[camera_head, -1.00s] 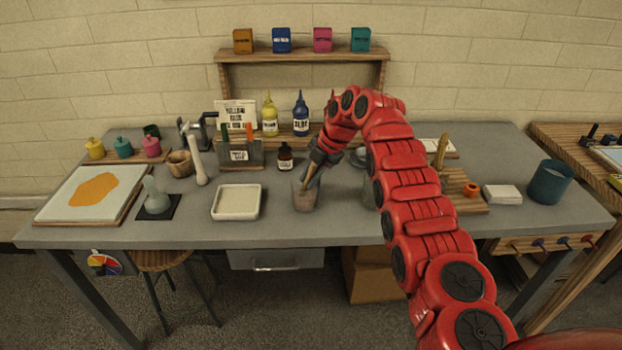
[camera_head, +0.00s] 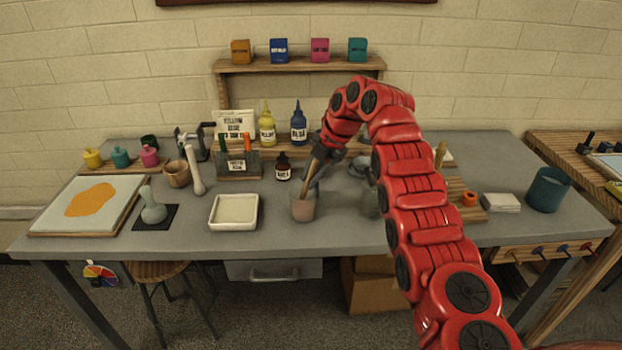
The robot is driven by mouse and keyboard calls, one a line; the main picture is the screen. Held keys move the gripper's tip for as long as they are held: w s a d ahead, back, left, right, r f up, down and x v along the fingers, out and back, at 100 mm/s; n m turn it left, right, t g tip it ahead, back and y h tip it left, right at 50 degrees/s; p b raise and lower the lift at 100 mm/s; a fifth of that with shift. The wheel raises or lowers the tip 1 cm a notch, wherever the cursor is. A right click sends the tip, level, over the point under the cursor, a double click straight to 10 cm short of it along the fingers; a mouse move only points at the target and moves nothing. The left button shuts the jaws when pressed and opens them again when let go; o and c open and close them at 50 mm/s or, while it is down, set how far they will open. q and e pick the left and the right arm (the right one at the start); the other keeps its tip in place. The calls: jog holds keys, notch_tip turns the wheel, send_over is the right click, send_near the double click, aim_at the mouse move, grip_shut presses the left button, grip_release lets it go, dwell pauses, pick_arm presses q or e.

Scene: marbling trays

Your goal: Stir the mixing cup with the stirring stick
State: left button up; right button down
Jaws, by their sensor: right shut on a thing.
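The mixing cup (camera_head: 303,208) is a small clear cup with pinkish-brown contents, standing upright near the middle of the table's front. My right gripper (camera_head: 322,157) is above the cup and slightly to its right, shut on the wooden stirring stick (camera_head: 311,176). The stick slants down to the left, and its lower end is at the cup's mouth; whether the tip is in the contents is hard to tell. My left gripper is not in view.
A white tray (camera_head: 234,224) lies left of the cup. A dark dropper bottle (camera_head: 283,171) stands behind it. Another clear cup (camera_head: 372,203) is partly hidden by my right arm. A teal container (camera_head: 548,190) stands far right. Bare grey table (camera_head: 340,236) lies in front.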

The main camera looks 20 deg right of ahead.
jog(key=shift+r+p, duration=1.65)
jog(key=shift+r, duration=0.9)
notch_tip(320, 180, up, 5)
jog(key=p, duration=0.4)
